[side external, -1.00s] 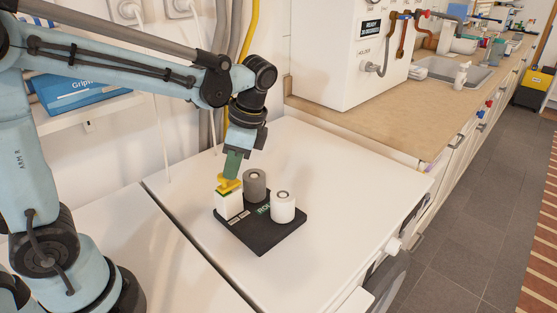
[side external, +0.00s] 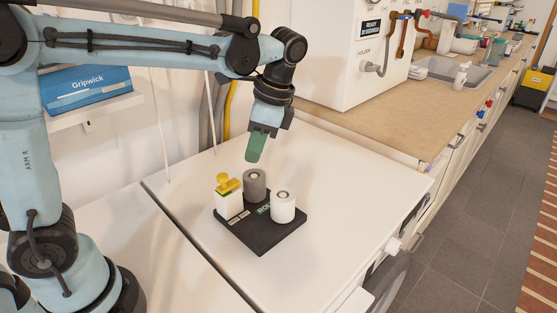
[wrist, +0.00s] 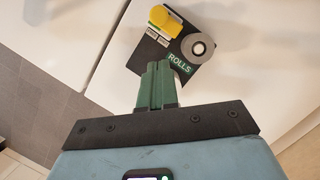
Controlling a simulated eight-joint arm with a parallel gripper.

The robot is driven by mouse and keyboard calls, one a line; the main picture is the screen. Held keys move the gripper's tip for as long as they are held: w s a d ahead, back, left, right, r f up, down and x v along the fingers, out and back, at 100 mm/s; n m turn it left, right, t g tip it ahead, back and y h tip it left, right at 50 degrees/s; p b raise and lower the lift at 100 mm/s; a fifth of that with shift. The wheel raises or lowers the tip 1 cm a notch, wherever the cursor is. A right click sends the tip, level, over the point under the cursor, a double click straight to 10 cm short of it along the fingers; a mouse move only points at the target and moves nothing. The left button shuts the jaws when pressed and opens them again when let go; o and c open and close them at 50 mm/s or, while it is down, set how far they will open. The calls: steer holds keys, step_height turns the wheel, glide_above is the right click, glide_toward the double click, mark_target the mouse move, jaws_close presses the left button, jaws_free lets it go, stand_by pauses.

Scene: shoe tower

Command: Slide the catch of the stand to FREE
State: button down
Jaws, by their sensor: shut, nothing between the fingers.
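The stand is a black base (side external: 262,241) lettered "ROLLS" on the white worktop. A white block with a yellow catch (side external: 226,184) on top stands at its left. The catch also shows in the wrist view (wrist: 164,20), beside two small labels (wrist: 157,38) too small to read. A grey roll (side external: 254,186) and a white roll (side external: 282,207) stand upright on the base. My gripper (side external: 252,160) has green fingers, shut and empty, above and behind the grey roll, apart from the catch. In the wrist view its fingers (wrist: 161,66) point toward the base, and the white roll is not clearly visible.
White worktop (side external: 350,180) is free to the right of the stand. A seam runs along the worktop to its left. Hoses and a white wall are behind. A white cabinet (side external: 335,60) stands on the wooden counter at the back right.

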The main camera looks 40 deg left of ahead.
steer(key=v, duration=0.6)
steer(key=t+h, duration=0.5)
glide_above(231, 187)
steer(key=shift+w+f, duration=0.15)
steer(key=shift+f, duration=5)
